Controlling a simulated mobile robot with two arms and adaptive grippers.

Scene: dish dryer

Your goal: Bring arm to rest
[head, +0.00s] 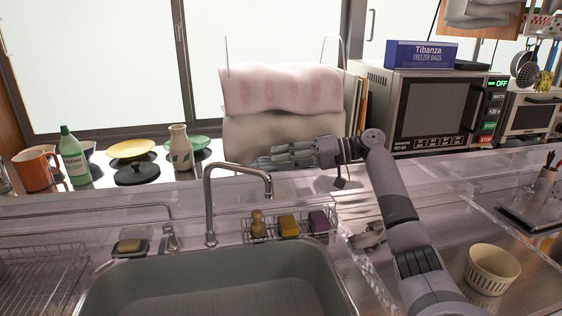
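My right arm comes up from the bottom right and bends left. My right gripper (280,155) is in front of the cloth-draped rack, behind and above the sink tap, pointing left. Its fingers lie nearly in line with the view, so I cannot tell how far apart they are. I see no object held in it. My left gripper is not in view.
The tap (209,195) stands over the grey sink (215,260). A draped pink towel (285,90), microwave (425,108), white vase (180,148), green bottle (73,160) and orange mug (36,170) stand behind. A cream bowl (492,270) sits right of my arm.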

